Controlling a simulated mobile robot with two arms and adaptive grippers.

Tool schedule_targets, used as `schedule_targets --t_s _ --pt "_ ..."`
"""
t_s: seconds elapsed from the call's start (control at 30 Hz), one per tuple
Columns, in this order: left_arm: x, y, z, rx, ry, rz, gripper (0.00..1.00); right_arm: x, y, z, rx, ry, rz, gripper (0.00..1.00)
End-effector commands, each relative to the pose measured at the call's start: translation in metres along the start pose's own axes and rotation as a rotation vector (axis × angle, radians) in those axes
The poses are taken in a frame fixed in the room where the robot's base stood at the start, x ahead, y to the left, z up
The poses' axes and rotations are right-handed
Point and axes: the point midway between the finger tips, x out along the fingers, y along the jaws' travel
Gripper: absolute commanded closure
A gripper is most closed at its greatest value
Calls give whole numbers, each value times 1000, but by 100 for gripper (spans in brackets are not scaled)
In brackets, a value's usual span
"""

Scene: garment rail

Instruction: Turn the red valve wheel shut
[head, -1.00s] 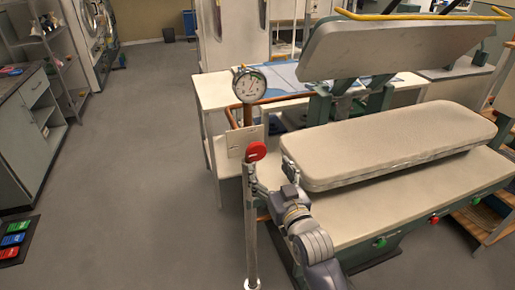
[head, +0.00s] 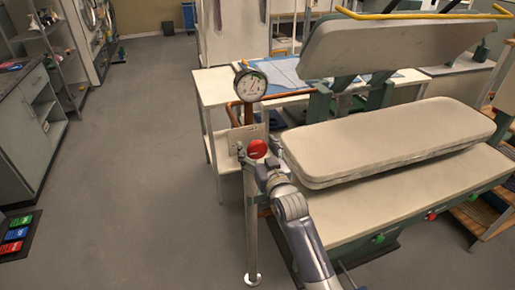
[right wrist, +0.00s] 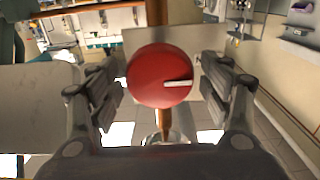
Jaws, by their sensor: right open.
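In the right wrist view the red wheel (right wrist: 160,76) is a round disc with a white mark pointing right. My right gripper (head: 258,160) is at the wheel. In the right wrist view its two fingers (right wrist: 160,85) are spread, one on each side of the wheel, with gaps visible between fingers and rim. My left gripper is not in view.
A press with a padded board (head: 390,140) and raised upper plate (head: 400,45) stands to the right. The grey floor (head: 130,150) on the left is open. Coloured pedals (head: 14,235) lie at the lower left.

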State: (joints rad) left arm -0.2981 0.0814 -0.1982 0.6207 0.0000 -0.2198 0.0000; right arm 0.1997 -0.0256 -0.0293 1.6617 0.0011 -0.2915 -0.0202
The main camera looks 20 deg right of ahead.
Motion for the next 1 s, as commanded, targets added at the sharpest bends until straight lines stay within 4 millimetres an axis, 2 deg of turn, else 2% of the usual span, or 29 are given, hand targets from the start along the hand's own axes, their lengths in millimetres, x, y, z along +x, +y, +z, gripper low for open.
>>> schedule_targets --t_s 0.07,0.27,0.3,0.67,1.0 --pt "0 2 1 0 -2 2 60 0 0 0 0 0 0 28" --pt "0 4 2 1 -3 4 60 0 0 0 0 0 0 71" --pt "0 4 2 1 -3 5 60 0 0 0 0 0 0 73" --pt "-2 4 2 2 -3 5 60 0 0 -1 37 0 0 73" --pt "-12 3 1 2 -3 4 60 0 1 -2 255 0 0 73"
